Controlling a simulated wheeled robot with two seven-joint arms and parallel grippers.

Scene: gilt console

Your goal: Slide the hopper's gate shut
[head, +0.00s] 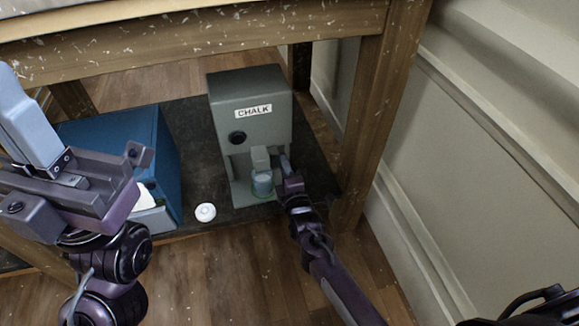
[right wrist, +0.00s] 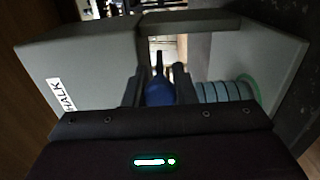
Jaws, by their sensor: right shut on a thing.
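The hopper (head: 262,105) is a grey-green box labelled CHALK, standing on a dark shelf, with a dark round spot on its front. A short spout (head: 260,157) sits low on its front, above a clear jar with a green rim (head: 262,184). My right gripper (head: 288,172) is beside the spout, on its right. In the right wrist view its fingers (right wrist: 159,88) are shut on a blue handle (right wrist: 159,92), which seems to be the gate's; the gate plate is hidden. My left gripper (head: 100,165) is high at the left, its fingers apart, with nothing seen between them.
A blue box (head: 165,150) stands left of the hopper, partly behind my left arm. A white round lid (head: 205,212) lies near the shelf's front edge. A wooden table leg (head: 365,125) rises right of the hopper, and a table rail (head: 190,45) crosses above. Floor in front is clear.

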